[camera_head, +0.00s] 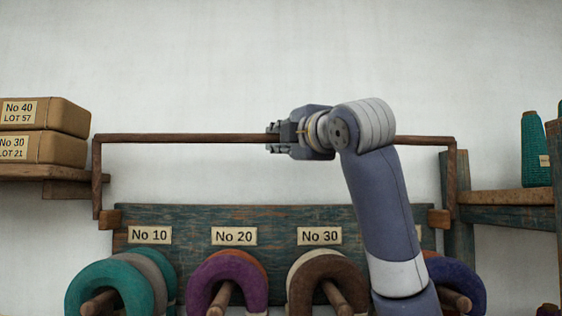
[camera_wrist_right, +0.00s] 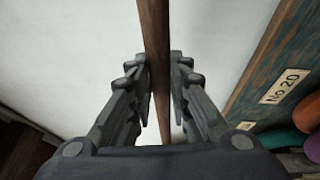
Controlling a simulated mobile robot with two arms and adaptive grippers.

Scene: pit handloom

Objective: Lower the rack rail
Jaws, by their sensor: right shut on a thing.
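The rack rail (camera_head: 190,138) is a dark wooden bar that runs level above the blue-green rack board (camera_head: 270,216). It has a downward arm at each end, reaching wooden blocks on the board's ends. My right gripper (camera_head: 272,138) is shut on the rail near its middle. In the right wrist view the rail (camera_wrist_right: 154,40) passes between the two fingers (camera_wrist_right: 160,85) of that gripper. My right arm hides part of the rail and the board on the right. My left gripper is out of view.
A shelf (camera_head: 40,172) with stacked boxes (camera_head: 45,148) stands left. A shelf (camera_head: 505,197) with teal cones (camera_head: 535,150) stands right. Bare wall lies above the rail.

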